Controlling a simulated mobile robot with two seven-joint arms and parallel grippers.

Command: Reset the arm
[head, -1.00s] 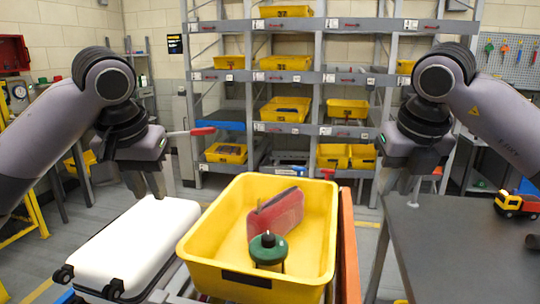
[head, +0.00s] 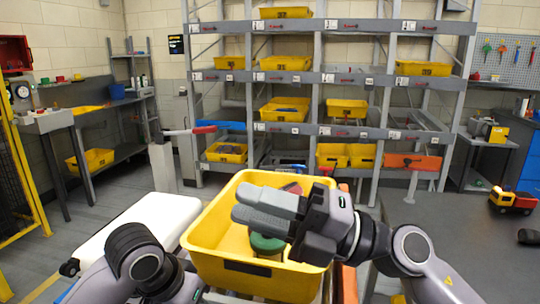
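My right gripper (head: 242,203) is in front of the yellow bin (head: 215,225) as I look, its fingers pointing left across the bin's opening. The two fingers lie close together; I cannot tell whether a gap is between them. I see nothing held. A green-topped round part (head: 266,243) shows in the bin, partly behind the gripper. A red part (head: 292,188) is in the bin too, mostly hidden. My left arm is folded at the lower left, and its gripper is out of sight.
A white suitcase (head: 150,212) lies left of the bin, partly behind my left arm. A dark table (head: 450,235) stands at the right with a toy truck (head: 513,200) on it. A shelf rack (head: 350,78) with several yellow bins stands behind. Open floor lies at the left.

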